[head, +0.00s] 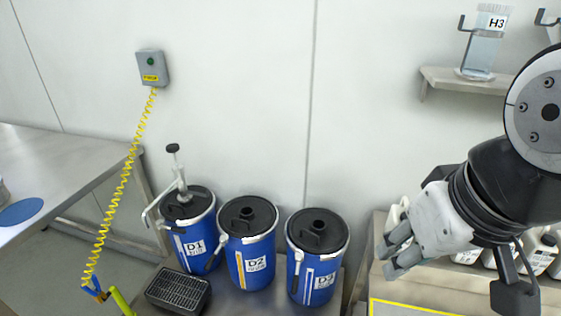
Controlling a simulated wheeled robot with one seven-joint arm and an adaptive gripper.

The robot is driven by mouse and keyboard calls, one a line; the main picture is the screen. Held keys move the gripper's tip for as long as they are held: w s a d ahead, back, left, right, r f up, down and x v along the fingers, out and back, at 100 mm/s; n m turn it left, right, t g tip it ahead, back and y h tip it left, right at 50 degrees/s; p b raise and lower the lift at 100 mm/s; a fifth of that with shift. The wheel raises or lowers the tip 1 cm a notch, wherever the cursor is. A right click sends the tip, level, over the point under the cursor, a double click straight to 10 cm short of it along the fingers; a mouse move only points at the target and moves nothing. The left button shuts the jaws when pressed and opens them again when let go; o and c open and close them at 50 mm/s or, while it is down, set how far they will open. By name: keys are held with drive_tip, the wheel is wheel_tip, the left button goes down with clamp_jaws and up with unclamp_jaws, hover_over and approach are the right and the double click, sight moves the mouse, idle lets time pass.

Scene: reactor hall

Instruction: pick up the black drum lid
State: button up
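Three blue drums stand side by side, each with a black top. Drum D1 (193,240) has a pump (177,170) standing out of its black lid (190,203). Drum D2 (250,262) has a black lid (262,212) with a raised cap. Drum D3 (312,281) has a similar black lid (334,228) with a raised cap. I cannot tell which lid is meant. My gripper (388,262) is to the right of D3, apart from all the lids. Its fingers are seen from the side, so their opening is unclear; nothing shows held in them.
A black grated tray (178,290) lies in front of D1. A yellow coiled cord (118,205) hangs from a grey wall box (152,68) at the left. White bottles (541,252) stand behind my arm. A wall shelf (445,78) holds a clear container labelled H3 (482,50).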

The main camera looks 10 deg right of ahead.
drive_tip(key=shift+w, duration=0.1)
drive_tip(key=c, duration=0.4)
drive_tip(key=n+g+h+b, duration=0.2)
drive_tip(key=n+g, duration=0.1)
drive_tip(key=n, duration=0.6)
hover_over(310, 232)
drive_tip(key=s+a, duration=0.2)
drive_tip(key=s+a+x, duration=0.1)
drive_tip(key=a+x, duration=0.1)
drive_tip(key=x, duration=0.9)
drive_tip(key=s+a+f+x, duration=0.1)
drive_tip(key=a+x, duration=0.1)
drive_tip(key=x, duration=0.9)
drive_tip(key=shift+n+y, duration=0.3)
drive_tip(key=f, duration=0.2)
drive_tip(key=w+f, duration=0.1)
drive_tip(key=f, duration=0.2)
drive_tip(key=d+f, duration=0.1)
drive_tip(key=f, duration=0.2)
drive_tip(key=shift+w+d+f, duration=0.1)
drive_tip(key=shift+w, duration=0.1)
drive_tip(key=shift+w+d+f, duration=0.1)
drive_tip(key=shift+d+f, duration=0.05)
drive_tip(key=shift+f, duration=0.75)
drive_tip(key=shift+w+d+f, duration=0.1)
drive_tip(key=shift+d+f, duration=0.1)
drive_tip(key=shift+f, duration=0.65)
drive_tip(key=shift+w+d+f, duration=0.1)
drive_tip(key=shift+d+f, duration=0.05)
drive_tip(key=shift+f, duration=0.75)
